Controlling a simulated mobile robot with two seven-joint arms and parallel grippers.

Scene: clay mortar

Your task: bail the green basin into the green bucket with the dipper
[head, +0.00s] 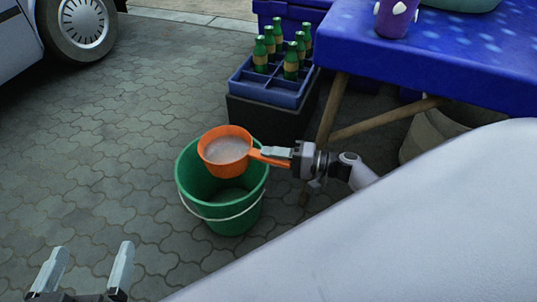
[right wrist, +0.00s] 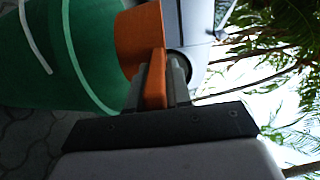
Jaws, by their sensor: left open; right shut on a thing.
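An orange dipper (head: 226,133) is over the mouth of the green bucket (head: 233,219), filled with a pale greyish liquid. My right gripper (head: 278,153) is shut on the dipper's handle, to the right of the bucket. The bucket stands on the paving with its white handle hanging at the front, and some liquid shows at its bottom. In the right wrist view the dipper (right wrist: 139,38) is held between the fingers (right wrist: 155,85), with the bucket (right wrist: 85,50) at left. My left gripper (head: 90,268) is open and empty at the lower left. A greenish vessel (head: 462,3), perhaps the basin, shows only partly on the table.
A blue crate (head: 270,91) with several green bottles sits on a dark box behind the bucket. A blue-covered table (head: 430,50) with a wooden trestle leg stands at right, bearing a purple cup (head: 395,18). A car wheel (head: 82,28) is at upper left. Paving at left is clear.

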